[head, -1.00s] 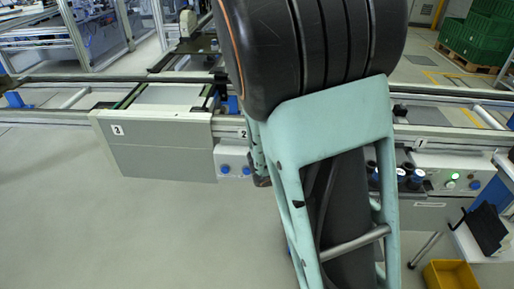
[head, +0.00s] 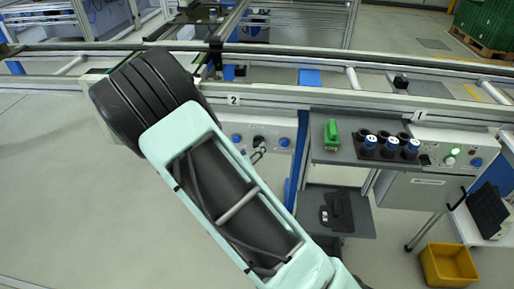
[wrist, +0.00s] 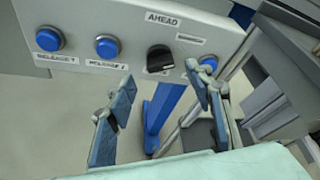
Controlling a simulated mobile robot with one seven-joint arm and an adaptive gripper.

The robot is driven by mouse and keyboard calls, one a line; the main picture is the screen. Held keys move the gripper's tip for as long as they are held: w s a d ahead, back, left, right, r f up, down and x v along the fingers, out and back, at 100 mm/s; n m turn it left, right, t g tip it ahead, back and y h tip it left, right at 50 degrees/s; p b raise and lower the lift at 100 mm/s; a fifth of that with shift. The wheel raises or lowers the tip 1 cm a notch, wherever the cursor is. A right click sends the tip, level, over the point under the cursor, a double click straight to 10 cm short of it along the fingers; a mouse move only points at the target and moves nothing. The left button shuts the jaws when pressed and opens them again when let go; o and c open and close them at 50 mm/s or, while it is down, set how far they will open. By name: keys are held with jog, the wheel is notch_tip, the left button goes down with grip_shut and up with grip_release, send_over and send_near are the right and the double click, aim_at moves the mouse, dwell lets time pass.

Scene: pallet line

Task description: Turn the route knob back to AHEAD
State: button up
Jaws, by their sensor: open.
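The route knob (wrist: 160,59) is a black knob on a light grey control panel (wrist: 88,15). The AHEAD label (wrist: 162,19) is above it. Its bar lies roughly crosswise, with a pale mark low on the right; I cannot tell which label it points to. Labels below it are partly hidden. My gripper (wrist: 160,76) is open and empty, its blue-padded fingers apart on either side below the knob. I see no contact. In the head view the knob (head: 258,139) sits mid-panel, with my gripper (head: 258,154) just in front of it.
Blue buttons (wrist: 48,38) (wrist: 107,46) are left of the knob; another blue button (wrist: 207,64) is right, close behind a finger. A shelf with a green object (head: 332,134) and blue-topped items (head: 390,146) stands to the right. A yellow bin (head: 449,265) is on the floor.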

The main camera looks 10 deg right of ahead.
aim_at(258, 145)
jog(key=x, duration=0.5)
jog(key=shift+w+d, duration=0.15)
jog(key=c, duration=1.2)
jog(key=shift+o, duration=0.2)
